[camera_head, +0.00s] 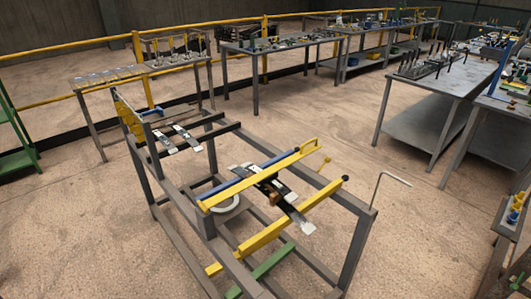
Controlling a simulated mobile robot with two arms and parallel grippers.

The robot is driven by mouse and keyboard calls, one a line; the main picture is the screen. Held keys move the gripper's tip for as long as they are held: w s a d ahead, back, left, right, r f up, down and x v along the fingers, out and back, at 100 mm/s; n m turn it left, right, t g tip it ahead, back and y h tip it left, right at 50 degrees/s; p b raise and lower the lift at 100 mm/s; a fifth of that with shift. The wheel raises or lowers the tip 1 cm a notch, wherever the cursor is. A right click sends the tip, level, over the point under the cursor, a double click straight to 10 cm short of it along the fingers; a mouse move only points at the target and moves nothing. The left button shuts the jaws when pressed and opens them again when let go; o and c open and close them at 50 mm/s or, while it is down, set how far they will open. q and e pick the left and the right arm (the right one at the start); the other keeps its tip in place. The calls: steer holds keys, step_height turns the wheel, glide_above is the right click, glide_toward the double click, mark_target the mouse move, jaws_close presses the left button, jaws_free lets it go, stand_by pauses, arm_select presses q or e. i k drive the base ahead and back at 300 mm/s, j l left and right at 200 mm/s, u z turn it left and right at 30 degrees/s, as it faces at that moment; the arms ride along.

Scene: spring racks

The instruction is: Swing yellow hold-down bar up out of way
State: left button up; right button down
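A grey metal rack frame (292,269) stands in the middle of the floor. A long yellow bar (235,192) with a small handle at its far right end lies across the near part of the rack, over a pack of dark and silver spring leaves (298,216). A second yellow bar (262,238) runs roughly parallel, lower and nearer, and a black knob shows at its right end. I cannot tell for certain which one is the hold-down bar; the upper one crosses above the leaves. Neither of my grippers shows in the view.
A blue bar (228,187) lies beside the leaves. More leaves (181,138) and a yellow upright plate (127,118) are at the rack's far left end. A bent rod (378,187) rises from the right corner. Workbenches (437,102) stand behind; the floor (430,235) to the right is clear.

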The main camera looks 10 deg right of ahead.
mark_target(264, 177)
steer(key=l+u, duration=0.15)
steer(key=u, duration=0.35)
steer(key=i+l+u, duration=0.1)
steer(key=l+u, duration=0.15)
steer(key=u, duration=0.2)
steer(key=l+u, duration=0.15)
steer(key=u, duration=0.35)
steer(key=l+u, duration=0.25)
steer(key=u, duration=0.2)
